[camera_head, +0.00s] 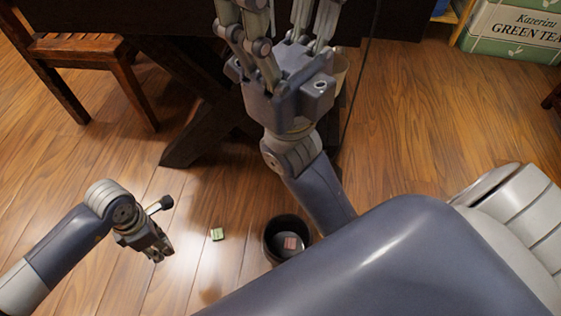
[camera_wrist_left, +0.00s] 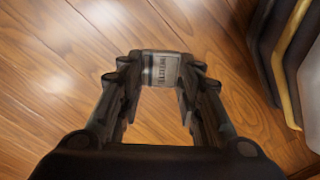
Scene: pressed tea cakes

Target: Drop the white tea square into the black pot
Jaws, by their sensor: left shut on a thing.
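My left gripper (camera_head: 162,250) is low over the floor at the lower left of the head view. In the left wrist view its fingers (camera_wrist_left: 164,84) are shut on the white tea square (camera_wrist_left: 165,70), a small pale block with dark lettering. In the head view the fingers hide this square. The black pot (camera_head: 271,250) stands on the floor to the right of the left gripper, apart from it. A reddish square (camera_head: 291,243) lies inside the pot. My right gripper (camera_head: 279,12) is raised, with its fingers spread and their tips near the top edge; nothing shows between them.
A green tea square (camera_head: 217,234) lies on the wooden floor between my left gripper and the pot. A dark trestle table (camera_head: 165,60) and a wooden chair (camera_head: 85,47) stand behind. A green tea box (camera_head: 513,32) is at the top right.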

